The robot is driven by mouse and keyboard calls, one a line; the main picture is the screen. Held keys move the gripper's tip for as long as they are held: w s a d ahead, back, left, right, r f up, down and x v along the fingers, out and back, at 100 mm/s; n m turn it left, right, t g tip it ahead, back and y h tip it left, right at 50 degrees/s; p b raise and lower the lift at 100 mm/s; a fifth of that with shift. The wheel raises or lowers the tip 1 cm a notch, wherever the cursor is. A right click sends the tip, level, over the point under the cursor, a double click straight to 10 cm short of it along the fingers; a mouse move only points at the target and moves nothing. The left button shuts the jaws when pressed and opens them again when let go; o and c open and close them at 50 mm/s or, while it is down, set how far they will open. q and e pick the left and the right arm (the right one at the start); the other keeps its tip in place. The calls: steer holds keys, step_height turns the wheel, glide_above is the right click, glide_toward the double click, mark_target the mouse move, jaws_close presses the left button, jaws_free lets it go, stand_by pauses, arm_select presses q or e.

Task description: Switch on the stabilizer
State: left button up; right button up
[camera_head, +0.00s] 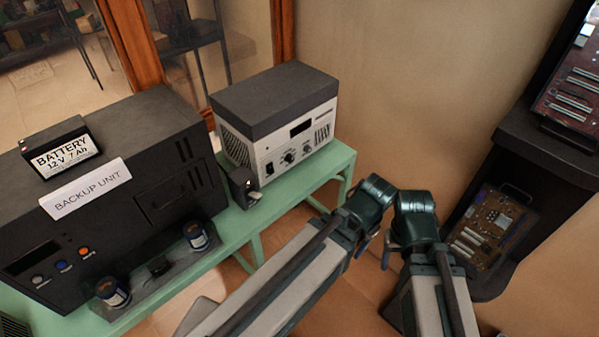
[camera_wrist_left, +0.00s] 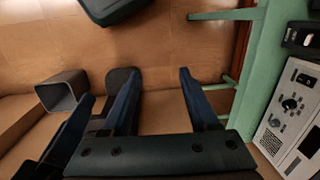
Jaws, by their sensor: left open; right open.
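The stabilizer is probably the white box with a dark grey top (camera_head: 277,138), standing on the green bench. Its front has several dark knobs, a small dark display and side vents; the switch position is too small to tell. Its knobbed panel also shows at the right edge of the left wrist view (camera_wrist_left: 291,112). My left gripper (camera_wrist_left: 160,78) is open and empty, away from the stabilizer over the floor. In the head view it is mostly hidden behind its wrist. My right gripper (camera_head: 386,252) is open, beside the left one, right of the bench, touching nothing.
A small dark box (camera_head: 243,188) stands before the stabilizer on the green bench (camera_head: 240,220). A large black backup unit (camera_head: 150,150) carries a battery (camera_head: 62,150) and a label card. A dark cabinet (camera_head: 545,170) with circuit boards stands right. The floor between is open.

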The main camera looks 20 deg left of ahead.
arm_select(q)
steer(key=w+a+f+m+t+y+b, duration=0.1)
steer(key=w+a+f+m+y+b, duration=0.15)
steer(key=w+a+f+b, duration=0.2)
steer(key=m+t+y+b, duration=0.5)
steer(key=m+y+b, duration=0.4)
steer(key=m+b, duration=0.8)
glide_toward(272, 171)
steer(key=shift+n, duration=0.45)
steer(key=b+x, duration=0.5)
steer(key=x, duration=0.1)
steer(key=shift+w+a+b, duration=0.1)
steer(key=shift+a+b, duration=0.15)
steer(key=shift+b, duration=0.1)
steer(key=shift+w+a+g+h, duration=0.15)
steer(key=shift+a+g+h, duration=0.15)
steer(key=shift+a, duration=0.2)
steer(key=shift+c, duration=0.2)
jaws_close()
